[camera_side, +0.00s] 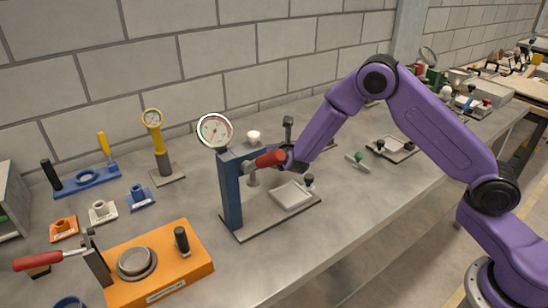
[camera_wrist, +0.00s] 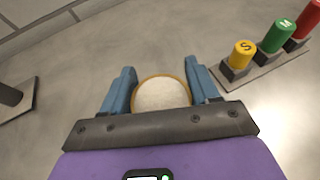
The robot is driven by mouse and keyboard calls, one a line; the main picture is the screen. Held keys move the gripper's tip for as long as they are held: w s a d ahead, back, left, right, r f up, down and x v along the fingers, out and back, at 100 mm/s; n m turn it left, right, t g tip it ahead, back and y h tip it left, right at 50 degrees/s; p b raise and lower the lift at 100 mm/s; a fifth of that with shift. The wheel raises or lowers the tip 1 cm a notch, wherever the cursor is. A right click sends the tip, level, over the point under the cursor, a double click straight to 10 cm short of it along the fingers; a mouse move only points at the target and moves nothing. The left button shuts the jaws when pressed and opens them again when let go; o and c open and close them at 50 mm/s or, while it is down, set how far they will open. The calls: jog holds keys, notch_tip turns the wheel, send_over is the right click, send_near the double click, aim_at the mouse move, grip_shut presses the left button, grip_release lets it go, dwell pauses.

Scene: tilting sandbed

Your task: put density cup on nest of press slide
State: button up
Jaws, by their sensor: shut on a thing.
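My gripper (camera_wrist: 161,84) is shut on a round cup (camera_wrist: 162,95) with a yellowish rim and pale, grainy contents, its top facing the wrist camera. The blue fingers lie on either side of it. In the side view, the end of my arm is behind the red lever of the blue press (camera_side: 231,190), and the fingers and cup cannot be made out there. The press has a grey base with a pale square slide plate (camera_side: 292,195) and a black knob (camera_side: 309,180) beside it. I cannot make out a nest clearly on this plate.
A dial gauge (camera_side: 214,130) tops the press. An orange fixture (camera_side: 190,265) with a metal ring stands front left. A yellow-dial stand (camera_side: 153,119) is behind. Yellow (camera_wrist: 243,54), green (camera_wrist: 279,36) and red (camera_wrist: 309,19) pieces stand right of the gripper in the wrist view.

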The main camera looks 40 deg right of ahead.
jog(key=shift+f, duration=1.55)
jog(key=shift+f, duration=0.15)
jog(key=o, duration=1.2)
